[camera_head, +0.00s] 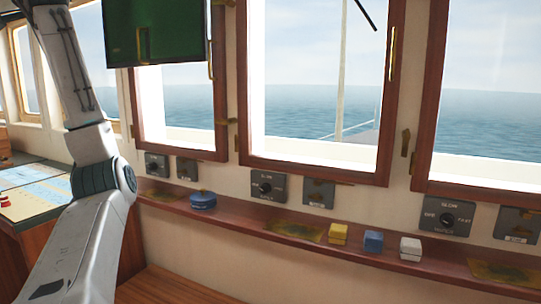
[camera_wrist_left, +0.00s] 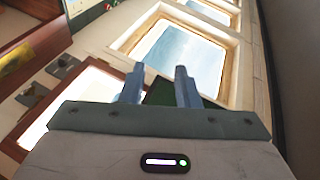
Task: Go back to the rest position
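My left arm (camera_head: 85,190) rises along the left side of the head view, and its gripper is out of that view above the top edge. In the left wrist view my left gripper (camera_wrist_left: 158,88) has its two fingers apart, with nothing between them. It is raised near the windows, with a dark green panel visible behind the fingers. My right arm and gripper do not show in either view.
A wooden ledge (camera_head: 270,228) under the windows holds a blue round object (camera_head: 203,200), a yellow block (camera_head: 338,234), a blue block (camera_head: 373,242) and a white block (camera_head: 411,249). A dark green screen (camera_head: 155,32) hangs at upper left. A chart console (camera_head: 35,190) stands left.

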